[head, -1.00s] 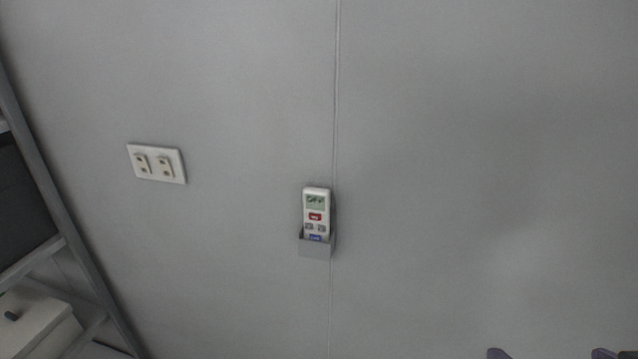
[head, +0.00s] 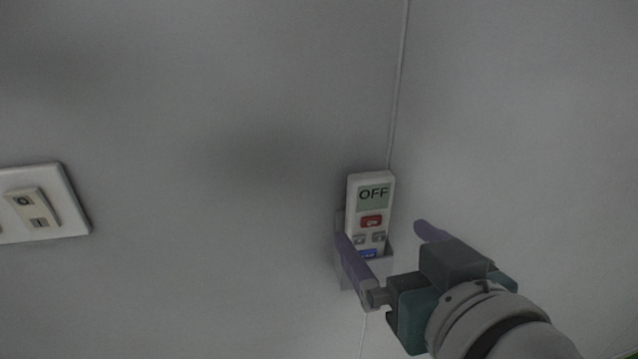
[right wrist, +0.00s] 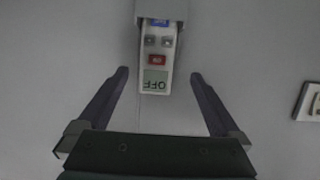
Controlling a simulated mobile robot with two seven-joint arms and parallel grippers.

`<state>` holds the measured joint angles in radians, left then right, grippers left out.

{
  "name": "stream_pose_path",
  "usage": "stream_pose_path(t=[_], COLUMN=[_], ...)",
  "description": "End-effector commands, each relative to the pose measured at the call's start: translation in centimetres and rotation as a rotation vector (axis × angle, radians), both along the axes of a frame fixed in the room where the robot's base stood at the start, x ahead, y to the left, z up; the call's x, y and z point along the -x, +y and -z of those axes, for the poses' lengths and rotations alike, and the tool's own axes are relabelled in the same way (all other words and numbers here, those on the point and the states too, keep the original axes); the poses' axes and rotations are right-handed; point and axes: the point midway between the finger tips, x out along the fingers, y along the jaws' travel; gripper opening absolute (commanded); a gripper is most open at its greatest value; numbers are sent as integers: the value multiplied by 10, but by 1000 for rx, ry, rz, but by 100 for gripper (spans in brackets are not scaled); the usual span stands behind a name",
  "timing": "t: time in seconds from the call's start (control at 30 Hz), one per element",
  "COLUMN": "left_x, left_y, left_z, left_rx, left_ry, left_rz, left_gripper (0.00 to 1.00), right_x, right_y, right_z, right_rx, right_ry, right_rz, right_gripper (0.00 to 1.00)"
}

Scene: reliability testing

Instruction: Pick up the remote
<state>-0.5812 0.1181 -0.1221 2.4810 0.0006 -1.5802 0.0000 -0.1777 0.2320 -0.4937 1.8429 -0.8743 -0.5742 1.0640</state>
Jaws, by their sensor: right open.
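The white remote (head: 371,212) stands upright in a small grey holder (head: 382,265) on the wall. Its screen reads OFF, with a red button, two grey buttons and a blue button below. My right gripper (head: 382,232) is open in front of the remote, one finger at its lower left and the other to its right. In the right wrist view the remote (right wrist: 158,66) appears upside down, between and just beyond the open fingertips (right wrist: 158,72), with a gap on each side. The remote's lower end is hidden in the holder. My left gripper is not in view.
A white switch plate (head: 70,205) is on the wall at the left; a plate (right wrist: 314,100) also shows at the right wrist view's right edge. A thin vertical seam runs along the wall behind the remote. The wall around is otherwise bare.

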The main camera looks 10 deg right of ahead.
Motion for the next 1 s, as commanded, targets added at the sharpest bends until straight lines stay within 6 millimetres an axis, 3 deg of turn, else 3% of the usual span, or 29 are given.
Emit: stream_pose_path(t=[0.6, 0.9, 1.0], left_x=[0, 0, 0], left_y=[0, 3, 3], left_z=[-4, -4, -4], left_rx=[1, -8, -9], left_ry=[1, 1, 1], left_rz=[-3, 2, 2], left_gripper=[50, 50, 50], right_x=[-56, -59, -59], right_y=[-4, -4, -4], right_z=[24, 26, 26], right_rx=[-1, -2, -2], right_ry=[0, 1, 1], right_rz=[1, 2, 2], right_gripper=[100, 100, 89])
